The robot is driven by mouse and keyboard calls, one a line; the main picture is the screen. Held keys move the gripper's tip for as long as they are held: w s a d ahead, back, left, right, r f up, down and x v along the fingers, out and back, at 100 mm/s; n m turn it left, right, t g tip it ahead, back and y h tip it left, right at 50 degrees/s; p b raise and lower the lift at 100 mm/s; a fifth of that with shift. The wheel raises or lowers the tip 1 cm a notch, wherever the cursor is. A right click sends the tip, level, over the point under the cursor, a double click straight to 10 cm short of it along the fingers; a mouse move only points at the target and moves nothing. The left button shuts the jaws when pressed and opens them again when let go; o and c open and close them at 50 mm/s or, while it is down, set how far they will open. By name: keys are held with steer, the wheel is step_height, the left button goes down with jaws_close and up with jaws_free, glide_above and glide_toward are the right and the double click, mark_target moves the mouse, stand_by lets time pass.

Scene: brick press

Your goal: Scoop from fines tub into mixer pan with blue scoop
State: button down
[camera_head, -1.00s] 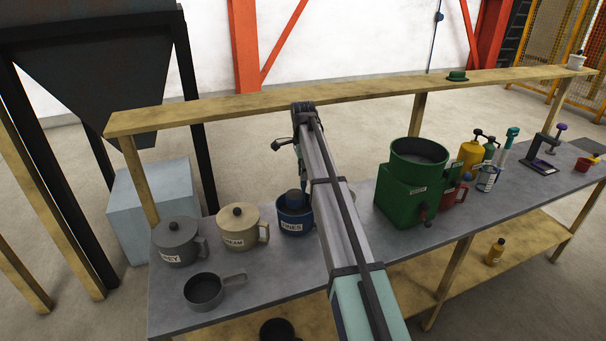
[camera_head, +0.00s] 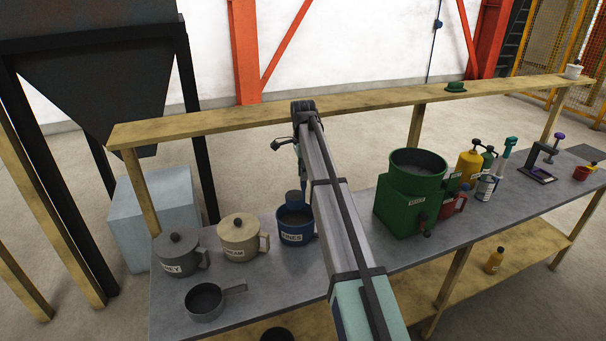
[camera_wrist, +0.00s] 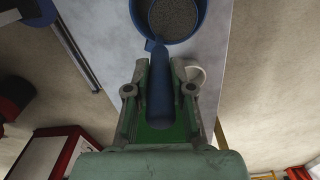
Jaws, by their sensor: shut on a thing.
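The blue fines tub (camera_head: 297,238) stands on the bench in the head view, left of my arm.
A grey lidded tub (camera_head: 178,256) and a cream lidded tub (camera_head: 238,240) stand left of the fines tub. A grey handled pan (camera_head: 205,302) sits in front. A red mug (camera_head: 447,206) and several bottles are right of the mixer. A wooden shelf (camera_head: 370,104) runs behind.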

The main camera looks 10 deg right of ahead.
steer(key=shift+r, duration=0.1)
stand_by(0.3)
steer(key=shift+r+p, duration=1.55)
steer(key=shift+r, duration=1.4)
